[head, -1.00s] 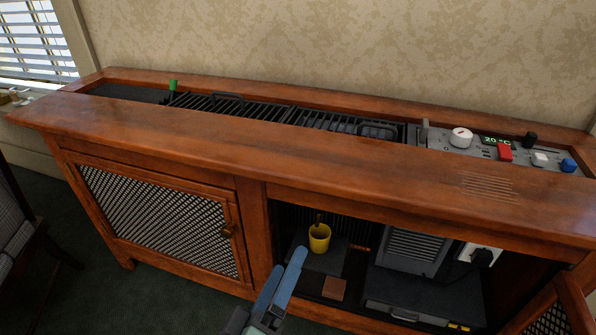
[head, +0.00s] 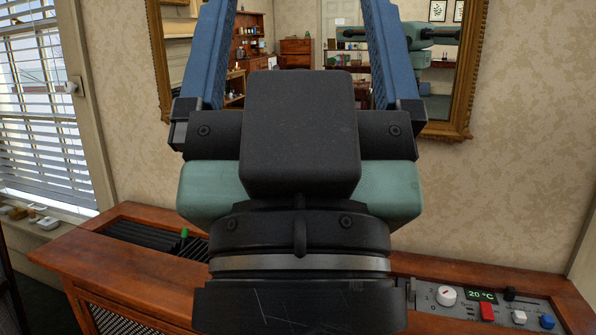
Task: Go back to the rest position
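My gripper (head: 296,52) fills the middle of the head view, close to the camera and raised in front of the mirror. Its two blue fingers point up and stand wide apart, with nothing seen between them but the mirror's reflection. The fingertips run past the top edge of the picture. Its dark wrist hides the middle of the wooden cabinet (head: 70,250) below.
The cabinet top holds a control panel (head: 530,307) with a dial, a display and coloured knobs at right, and a grille with a green knob (head: 184,233) at left. A gilt-framed mirror (head: 466,70) hangs behind. A window with blinds (head: 45,110) is at left.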

